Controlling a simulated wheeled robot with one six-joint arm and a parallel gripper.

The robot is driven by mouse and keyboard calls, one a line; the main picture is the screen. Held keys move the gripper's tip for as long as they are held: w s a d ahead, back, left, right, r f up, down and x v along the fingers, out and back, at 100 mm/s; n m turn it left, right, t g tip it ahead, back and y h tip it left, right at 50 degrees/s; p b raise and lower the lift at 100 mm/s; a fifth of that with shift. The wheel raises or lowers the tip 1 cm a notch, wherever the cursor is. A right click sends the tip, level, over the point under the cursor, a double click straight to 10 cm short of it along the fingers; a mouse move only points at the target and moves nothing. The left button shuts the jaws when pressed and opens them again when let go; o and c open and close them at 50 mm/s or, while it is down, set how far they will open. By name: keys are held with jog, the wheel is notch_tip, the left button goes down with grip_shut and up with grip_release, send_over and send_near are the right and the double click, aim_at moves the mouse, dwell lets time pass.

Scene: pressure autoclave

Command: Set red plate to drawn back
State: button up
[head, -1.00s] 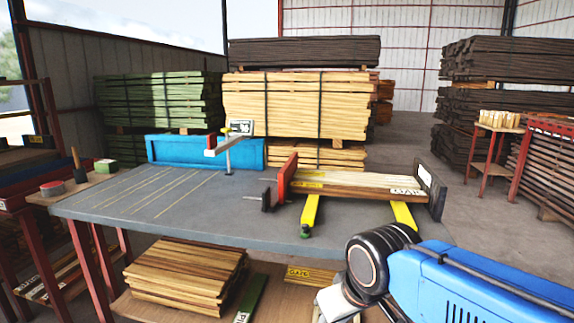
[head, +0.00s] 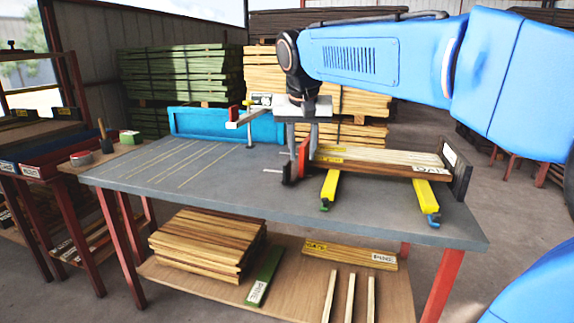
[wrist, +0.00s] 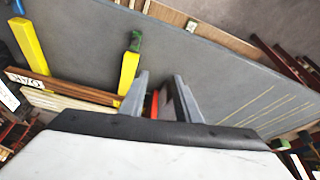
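The red plate (head: 304,157) stands upright at the left end of a short stack of boards (head: 375,160) on the grey bench (head: 215,190). A dark block (head: 289,171) with a thin rod is just left of it. My gripper (head: 302,147) points down over the plate, its fingers partly in front of it. In the wrist view my gripper (wrist: 162,75) is open, with the red plate (wrist: 155,104) showing between the fingers, nearer the left one. I cannot tell whether either finger touches it. The lower part of the plate is partly hidden.
Two yellow bars (head: 330,187) lie under the boards. A dark end plate (head: 457,172) stands at their right end. A blue box (head: 200,125) and a post with a pale arm (head: 249,125) stand at the back.

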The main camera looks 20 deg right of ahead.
aim_at(287, 162)
jog(key=w+a+r+m+h, duration=0.15)
jog(key=w+r, duration=0.35)
jog(key=w, duration=0.7)
jog(key=shift+m+y, duration=0.25)
jog(key=shift+m, duration=0.2)
jog(key=x, duration=1.7)
jog(key=shift+s+a+f, duration=0.15)
jog(key=shift+s+a, duration=0.2)
jog(key=shift+s, duration=0.05)
grip_shut()
